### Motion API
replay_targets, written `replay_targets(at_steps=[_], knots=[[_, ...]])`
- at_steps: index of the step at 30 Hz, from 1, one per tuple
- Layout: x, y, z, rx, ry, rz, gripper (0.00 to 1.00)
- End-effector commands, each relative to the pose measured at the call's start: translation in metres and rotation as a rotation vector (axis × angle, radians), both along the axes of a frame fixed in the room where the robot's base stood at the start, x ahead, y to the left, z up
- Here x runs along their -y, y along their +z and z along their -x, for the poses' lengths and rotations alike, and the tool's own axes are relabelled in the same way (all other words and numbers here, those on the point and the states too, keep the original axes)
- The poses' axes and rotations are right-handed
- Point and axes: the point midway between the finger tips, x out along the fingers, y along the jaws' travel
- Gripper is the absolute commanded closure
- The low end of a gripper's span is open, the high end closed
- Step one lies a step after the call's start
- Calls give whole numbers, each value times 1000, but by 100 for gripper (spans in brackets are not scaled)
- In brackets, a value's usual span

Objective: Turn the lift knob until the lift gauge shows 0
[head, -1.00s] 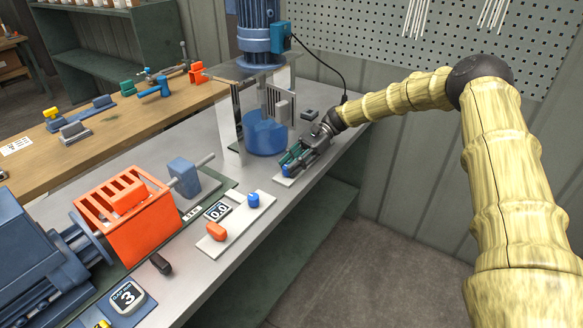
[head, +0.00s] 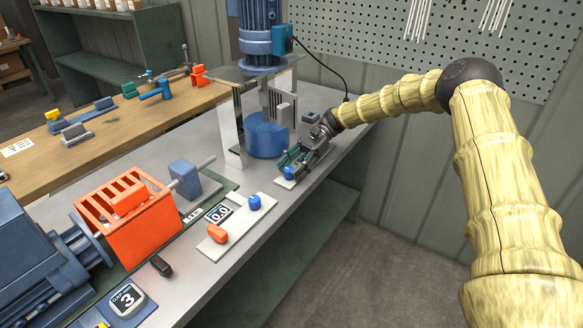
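My gripper (head: 298,160) reaches down over a small white plate (head: 286,184) in front of the mixer stand, at the right of the steel bench. A blue knob (head: 288,173) shows at the near end of that plate, close to the fingertips. I cannot tell whether the fingers touch anything, and they hide most of the plate. A dark box (head: 311,117) behind the gripper has no readable face. No lift label is readable, so I cannot tell which knob or gauge is the lift one.
A white plate with an orange knob (head: 217,233) and a blue knob (head: 254,202) lies beside the display. A gauge (head: 126,298) reads 3. An orange guard (head: 133,222) and blue motor (head: 40,265) stand left. The mixer's blue vessel (head: 266,138) stands behind my gripper.

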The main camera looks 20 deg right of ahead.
Motion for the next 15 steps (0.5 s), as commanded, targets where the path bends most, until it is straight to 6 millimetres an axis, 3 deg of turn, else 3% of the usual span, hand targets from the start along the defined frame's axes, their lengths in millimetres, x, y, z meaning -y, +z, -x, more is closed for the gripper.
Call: replay_targets(at_steps=[8,15], knots=[[3,2,-3,2,-1,0,51],[30,14,-17,3,-2,1,51]])
